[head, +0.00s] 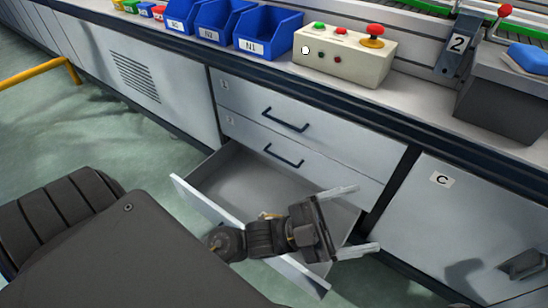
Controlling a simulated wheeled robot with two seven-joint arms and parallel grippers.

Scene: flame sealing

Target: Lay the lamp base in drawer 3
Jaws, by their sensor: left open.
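The lowest of the three drawers, drawer 3 (230,175), is pulled open, and its light grey floor shows on the left side. My left gripper (364,218) is over the right part of this drawer, its two pale fingers spread wide with nothing between them. A small tan and white bit (268,215) shows beside my left wrist, over the drawer; I cannot tell whether it is the lamp base or part of my arm. No lamp base shows clearly. My wrist hides part of the drawer. My right gripper is out of view.
Two shut drawers with dark handles (285,120) are above the open one. Cupboard C (470,215) is to the right. On the bench are blue bins (268,30), a button box (345,60) and a grey container (505,95). A yellow rail (35,72) stands at left.

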